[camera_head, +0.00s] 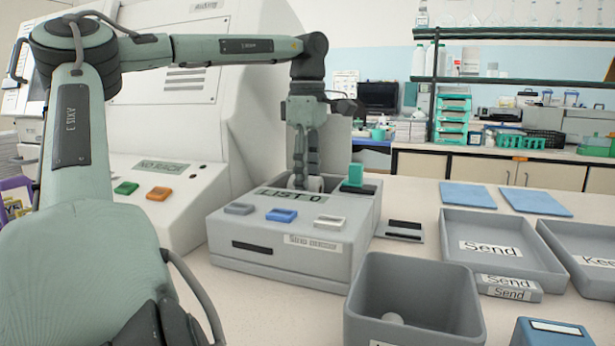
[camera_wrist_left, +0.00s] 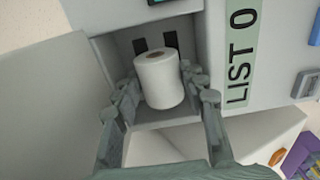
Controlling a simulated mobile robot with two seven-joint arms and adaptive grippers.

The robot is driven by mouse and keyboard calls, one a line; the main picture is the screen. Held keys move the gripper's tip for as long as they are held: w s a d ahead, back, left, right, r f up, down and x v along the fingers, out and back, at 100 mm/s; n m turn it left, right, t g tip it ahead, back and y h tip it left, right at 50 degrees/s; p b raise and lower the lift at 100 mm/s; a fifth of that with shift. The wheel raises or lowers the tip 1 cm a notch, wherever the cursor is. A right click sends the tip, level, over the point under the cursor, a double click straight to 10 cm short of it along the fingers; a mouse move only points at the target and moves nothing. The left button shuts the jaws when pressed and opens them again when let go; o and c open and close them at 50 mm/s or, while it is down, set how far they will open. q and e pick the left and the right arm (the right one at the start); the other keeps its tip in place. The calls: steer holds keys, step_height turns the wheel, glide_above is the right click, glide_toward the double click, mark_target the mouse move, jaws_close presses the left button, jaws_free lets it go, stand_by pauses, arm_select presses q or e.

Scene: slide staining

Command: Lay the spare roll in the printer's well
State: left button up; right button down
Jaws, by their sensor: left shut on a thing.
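The printer (camera_head: 290,240) is a grey box with a "LIST 0" display and several buttons on top. In the left wrist view, its open square well (camera_wrist_left: 115,50) has two dark slots in the far wall. My left gripper (camera_head: 305,183) reaches down into the well from above. In the wrist view my left gripper (camera_wrist_left: 160,90) has its fingers on both sides of the white spare roll (camera_wrist_left: 160,85), shut on it. The roll is inside the well opening; whether it touches the floor I cannot tell. My right gripper is not in view.
A grey panel (camera_wrist_left: 60,105) stands beside the well. A small teal block (camera_head: 355,174) is at the printer's back right corner. A grey bin (camera_head: 415,275) holding a white round thing is at front right; "Send" trays (camera_head: 500,226) and blue mats (camera_head: 467,194) lie beyond.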

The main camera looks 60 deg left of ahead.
arm_select(q)
steer(key=shift+f, duration=0.3)
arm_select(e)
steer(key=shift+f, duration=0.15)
